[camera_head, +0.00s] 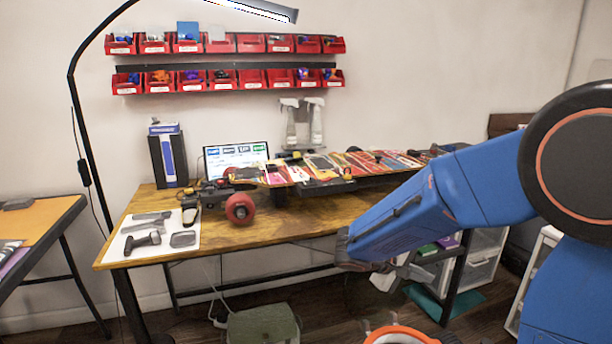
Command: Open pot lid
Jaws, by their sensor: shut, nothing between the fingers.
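No pot with a lid can be clearly made out. A round object with an orange rim (402,334) is cut off by the bottom edge, and I cannot tell whether it is the pot. My gripper (362,266) is at the lower end of my blue arm, in front of the workbench's right part and above the orange-rimmed object. It is shut and holds nothing. Its fingertips are small and partly hidden by the arm.
A greenish box (262,326) stands on the floor. White drawers (484,262) stand at right.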

